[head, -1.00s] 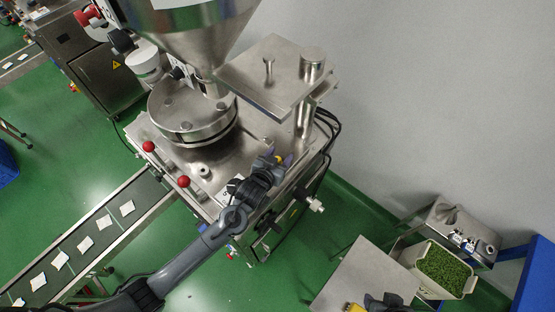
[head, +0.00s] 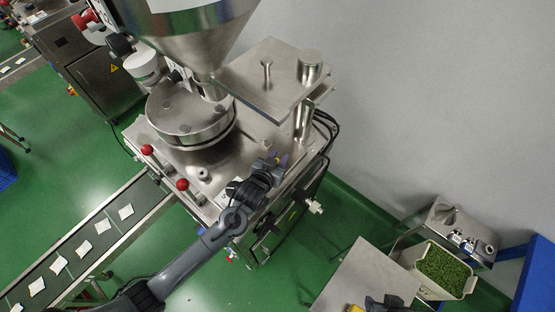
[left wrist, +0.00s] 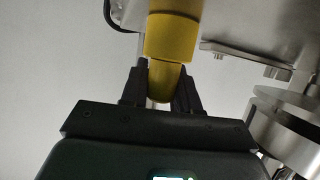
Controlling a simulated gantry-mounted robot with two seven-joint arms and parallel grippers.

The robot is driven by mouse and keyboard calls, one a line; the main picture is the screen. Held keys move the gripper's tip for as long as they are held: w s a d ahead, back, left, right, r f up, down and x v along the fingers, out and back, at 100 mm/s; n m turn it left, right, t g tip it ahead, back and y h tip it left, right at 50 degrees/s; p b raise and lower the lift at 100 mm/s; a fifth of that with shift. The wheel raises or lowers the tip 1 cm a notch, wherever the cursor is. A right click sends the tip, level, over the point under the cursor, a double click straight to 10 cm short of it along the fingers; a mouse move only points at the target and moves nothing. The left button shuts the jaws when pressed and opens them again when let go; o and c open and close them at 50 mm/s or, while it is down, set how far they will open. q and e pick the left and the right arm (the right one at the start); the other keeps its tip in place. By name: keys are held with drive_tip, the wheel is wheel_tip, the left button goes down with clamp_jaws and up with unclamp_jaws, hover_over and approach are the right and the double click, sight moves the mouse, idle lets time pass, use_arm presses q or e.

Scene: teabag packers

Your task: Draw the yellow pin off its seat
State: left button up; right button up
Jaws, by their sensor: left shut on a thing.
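The yellow pin (left wrist: 173,38) stands in the middle of the left wrist view, with a thick collar above a narrower rounded end. My left gripper (left wrist: 160,84) is shut on that narrower end, with one black finger on each side.
The round steel drum (head: 187,122) and two red knobs (head: 182,185) are left of my left gripper. A raised steel plate (head: 275,75) on a post overhangs behind it. A conveyor (head: 140,225) with white packets runs to the lower left.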

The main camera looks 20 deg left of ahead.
use_arm(q)
drive_tip(key=shift+r, duration=0.45)
wheel_tip(320, 180, up, 3)
drive_tip(key=shift+r+b, duration=0.1)
drive_tip(key=shift+b, duration=0.4)
drive_tip(key=s+d+r, duration=0.5)
drive_tip(key=d+r, duration=0.1)
drive_tip(key=d, duration=0.4)
drive_tip(key=shift+d+r, duration=0.3)
drive_tip(key=shift+r, duration=0.1)
